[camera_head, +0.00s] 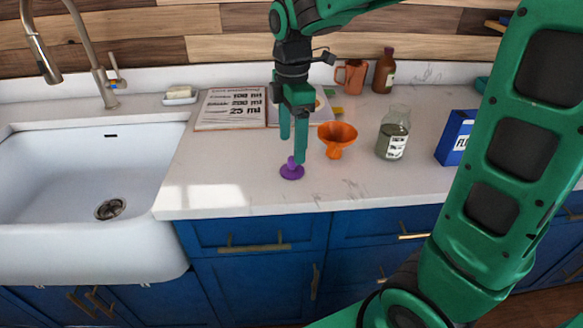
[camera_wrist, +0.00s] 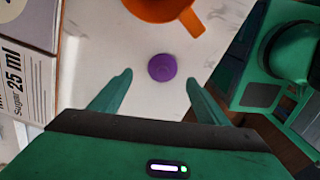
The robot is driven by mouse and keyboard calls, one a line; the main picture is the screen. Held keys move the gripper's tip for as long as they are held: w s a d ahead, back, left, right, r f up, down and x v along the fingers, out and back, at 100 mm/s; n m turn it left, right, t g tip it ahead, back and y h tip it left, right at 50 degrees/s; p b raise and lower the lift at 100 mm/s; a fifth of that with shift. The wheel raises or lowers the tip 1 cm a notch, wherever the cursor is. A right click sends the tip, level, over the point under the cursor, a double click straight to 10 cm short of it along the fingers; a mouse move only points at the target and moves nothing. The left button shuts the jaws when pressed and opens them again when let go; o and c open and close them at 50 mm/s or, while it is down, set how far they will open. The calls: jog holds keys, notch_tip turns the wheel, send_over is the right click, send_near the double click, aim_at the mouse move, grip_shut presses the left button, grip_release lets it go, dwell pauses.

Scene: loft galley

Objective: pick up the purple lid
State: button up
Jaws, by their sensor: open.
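The purple lid (camera_head: 292,171) lies on the pale counter near its front edge, with a small knob on top. In the wrist view the purple lid (camera_wrist: 162,67) shows as a round disc, between and beyond the two fingertips. My gripper (camera_head: 292,150) points down just above the lid, its green fingers apart and one fingertip partly in front of the knob. In the wrist view my gripper (camera_wrist: 158,77) is open with nothing between its fingers. I cannot tell whether the fingers touch the lid.
An orange funnel (camera_head: 336,136) stands close to the right of my gripper. A glass jar (camera_head: 394,135) and a blue box (camera_head: 455,137) are farther right. A recipe book (camera_head: 232,110) lies behind. The white sink (camera_head: 80,160) is at left. Counter left of the lid is clear.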

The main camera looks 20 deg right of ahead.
aim_at(292, 157)
jog(key=shift+s+a+f, duration=0.1)
jog(key=shift+s+f, duration=0.05)
jog(key=shift+f, duration=1.35)
jog(key=shift+s+f, duration=0.1)
jog(key=shift+f, duration=1.35)
jog(key=c, duration=1.1)
jog(key=shift+r, duration=0.1)
